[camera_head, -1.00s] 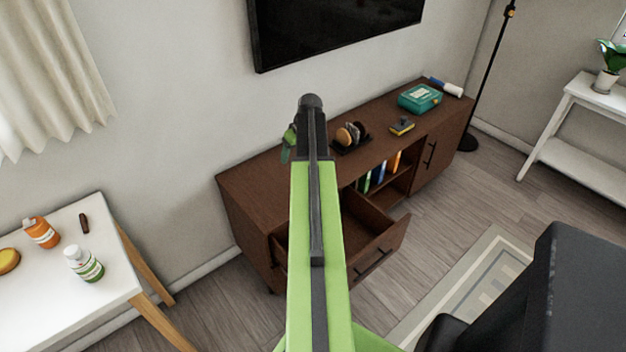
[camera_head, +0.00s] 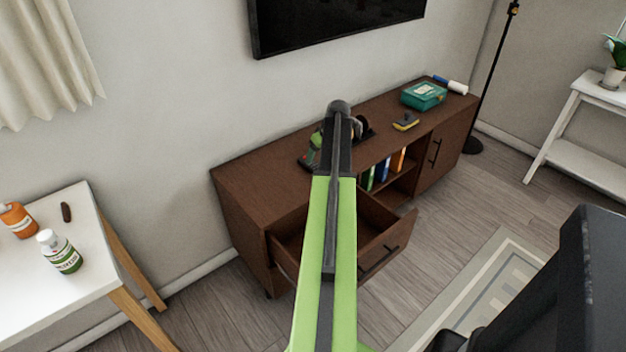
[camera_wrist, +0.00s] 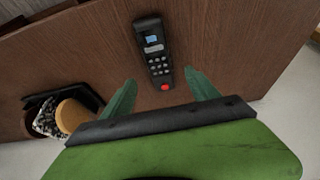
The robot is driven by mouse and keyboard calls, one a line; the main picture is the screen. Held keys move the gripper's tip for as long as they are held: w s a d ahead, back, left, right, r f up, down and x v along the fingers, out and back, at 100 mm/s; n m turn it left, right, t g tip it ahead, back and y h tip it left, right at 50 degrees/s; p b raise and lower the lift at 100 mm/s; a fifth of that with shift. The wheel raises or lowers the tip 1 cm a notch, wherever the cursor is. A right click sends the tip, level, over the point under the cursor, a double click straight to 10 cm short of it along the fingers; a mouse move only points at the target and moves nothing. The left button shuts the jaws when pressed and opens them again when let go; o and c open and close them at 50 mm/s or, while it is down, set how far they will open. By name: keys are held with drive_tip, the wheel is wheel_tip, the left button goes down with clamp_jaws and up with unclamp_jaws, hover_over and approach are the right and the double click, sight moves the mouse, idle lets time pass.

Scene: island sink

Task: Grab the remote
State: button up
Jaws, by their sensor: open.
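The remote (camera_wrist: 153,50) is black with a small screen, several light buttons and a red button. It lies flat on the brown cabinet top in the wrist view, its red-button end toward my gripper (camera_wrist: 161,88). My gripper's two green fingers are apart, with nothing between them, and the remote's near end shows just ahead of the gap. In the head view, a dark end of the remote (camera_head: 304,163) shows beside my gripper (camera_head: 315,148) on the cabinet; my arm hides much of this area.
The brown cabinet (camera_head: 250,180) has an open drawer (camera_head: 385,245) at its front. A black holder with round items (camera_wrist: 65,112) is near my gripper. A yellow-and-grey object (camera_head: 405,122) and a teal box (camera_head: 424,96) stand farther right. A white table (camera_head: 90,225) is at left.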

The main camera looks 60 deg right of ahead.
sight(313, 165)
drive_tip(key=shift+x, duration=0.85)
drive_tip(key=shift+r, duration=0.1)
drive_tip(key=b+x, duration=0.5)
drive_tip(key=shift+s, duration=0.1)
clamp_jaws()
drive_tip(key=shift+r+p, duration=0.5)
drive_tip(key=shift+p, duration=0.15)
wheel_tip(313, 165, up, 4)
drive_tip(key=p, duration=0.3)
drive_tip(key=shift+p, duration=0.4)
drive_tip(key=s+d+r+p, duration=0.6)
drive_tip(key=d, duration=0.3)
drive_tip(key=shift+d, duration=0.4)
